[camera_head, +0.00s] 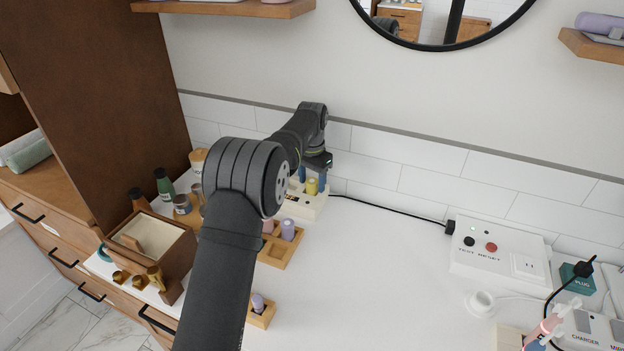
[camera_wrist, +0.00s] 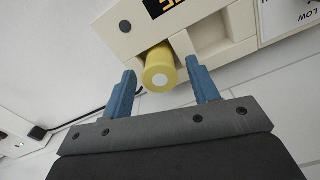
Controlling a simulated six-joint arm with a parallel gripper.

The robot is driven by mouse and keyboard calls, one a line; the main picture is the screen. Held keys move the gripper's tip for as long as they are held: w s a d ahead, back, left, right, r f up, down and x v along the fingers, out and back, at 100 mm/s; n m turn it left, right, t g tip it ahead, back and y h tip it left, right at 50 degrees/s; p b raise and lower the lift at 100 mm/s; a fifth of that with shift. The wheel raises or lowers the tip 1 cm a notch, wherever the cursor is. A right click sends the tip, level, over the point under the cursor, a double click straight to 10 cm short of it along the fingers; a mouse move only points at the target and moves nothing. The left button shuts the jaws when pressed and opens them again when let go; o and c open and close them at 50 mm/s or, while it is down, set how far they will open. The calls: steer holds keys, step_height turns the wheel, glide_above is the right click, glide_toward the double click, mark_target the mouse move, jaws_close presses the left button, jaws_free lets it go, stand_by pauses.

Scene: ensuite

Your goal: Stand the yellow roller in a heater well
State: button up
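The yellow roller (camera_head: 312,187) stands in a well of the cream heater (camera_head: 308,208) by the back wall. In the wrist view the roller (camera_wrist: 160,70) shows its round end towards the camera, its other end inside a recess of the heater (camera_wrist: 128,30). A second, empty-looking recess lies to its right. My gripper (camera_head: 312,180) is above the heater, its blue fingers on either side of the roller. In the wrist view my gripper (camera_wrist: 161,70) is open, with visible gaps between the roller and both fingers.
A wooden rack (camera_head: 272,258) holds a purple and a pink roller; a small block (camera_head: 262,318) holds another purple one. Bottles and a wooden box (camera_head: 150,240) stand left. A white switch box (camera_head: 500,250) is at right. The middle counter is clear.

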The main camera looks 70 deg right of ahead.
mark_target(312, 181)
steer(key=shift+r, duration=0.1)
step_height(312, 181, up, 12)
stand_by(0.6)
step_height(312, 181, down, 12)
steer(key=shift+f, duration=0.1)
step_height(312, 181, up, 2)
steer(key=shift+r, duration=1)
